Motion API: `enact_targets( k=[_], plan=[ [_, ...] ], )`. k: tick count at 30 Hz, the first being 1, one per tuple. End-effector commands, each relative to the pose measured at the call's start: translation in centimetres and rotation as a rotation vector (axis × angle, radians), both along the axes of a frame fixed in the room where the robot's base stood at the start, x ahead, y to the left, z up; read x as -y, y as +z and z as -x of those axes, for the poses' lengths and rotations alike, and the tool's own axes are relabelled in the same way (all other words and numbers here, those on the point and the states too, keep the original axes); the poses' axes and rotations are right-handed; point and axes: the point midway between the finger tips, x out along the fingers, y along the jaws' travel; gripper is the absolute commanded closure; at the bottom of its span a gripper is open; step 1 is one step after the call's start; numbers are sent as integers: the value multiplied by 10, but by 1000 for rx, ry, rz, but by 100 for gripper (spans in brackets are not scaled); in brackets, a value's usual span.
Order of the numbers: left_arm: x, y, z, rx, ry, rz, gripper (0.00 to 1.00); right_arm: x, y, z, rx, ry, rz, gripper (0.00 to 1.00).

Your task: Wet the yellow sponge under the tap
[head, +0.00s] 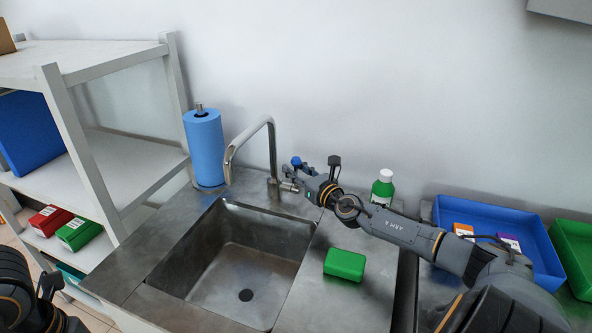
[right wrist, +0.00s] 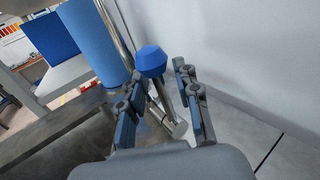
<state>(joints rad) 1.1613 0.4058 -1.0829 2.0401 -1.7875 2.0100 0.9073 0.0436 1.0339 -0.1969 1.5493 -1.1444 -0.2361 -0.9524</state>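No yellow sponge shows in either view. The chrome tap (head: 272,150) stands behind the sink (head: 240,265), its spout arching left over the basin; no water is visible. The tap's blue-capped lever (head: 296,161) is at its right side. My right gripper (head: 304,172) is beside the lever. In the right wrist view its fingers (right wrist: 160,100) are apart, with the blue cap (right wrist: 151,61) showing between and just beyond them; I cannot tell whether they touch it.
A green block (head: 345,264) lies on the counter right of the sink. A green bottle (head: 382,188) stands behind my right arm. A blue paper roll (head: 204,147) stands left of the tap. A blue tray (head: 545,262) is at right, a white shelf (head: 110,160) at left.

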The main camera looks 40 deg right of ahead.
Motion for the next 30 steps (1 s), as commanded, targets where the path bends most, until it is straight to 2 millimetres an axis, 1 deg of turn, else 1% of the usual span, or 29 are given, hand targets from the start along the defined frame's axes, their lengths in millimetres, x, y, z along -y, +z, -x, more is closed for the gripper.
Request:
enact_targets(
  k=[1,2,3,6,14,16,19,21,24,27,30],
  plan=[
    [0,0,0,0,0,0,41,0,0,0,0,0,0,68],
    [0,0,0,0,0,0,41,0,0,0,0,0,0,74],
    [0,0,0,0,0,0,41,0,0,0,0,0,0,82],
    [0,0,0,0,0,0,41,0,0,0,0,0,0,100],
    [0,0,0,0,0,0,41,0,0,0,0,0,0,100],
    [0,-3,0,0,0,0,41,-1,-2,1,3,1,5,100],
    [0,-17,0,0,0,0,41,-3,-7,2,21,2,39,100],
    [0,-29,0,0,0,0,41,-6,-10,3,40,2,77,100],
    [0,-44,0,0,0,0,41,-10,-11,5,70,2,134,100],
    [0,-55,0,0,0,0,41,-13,-9,7,92,2,178,100],
    [0,-59,0,1,0,1,41,-15,-7,8,105,3,205,100]
  ],
)
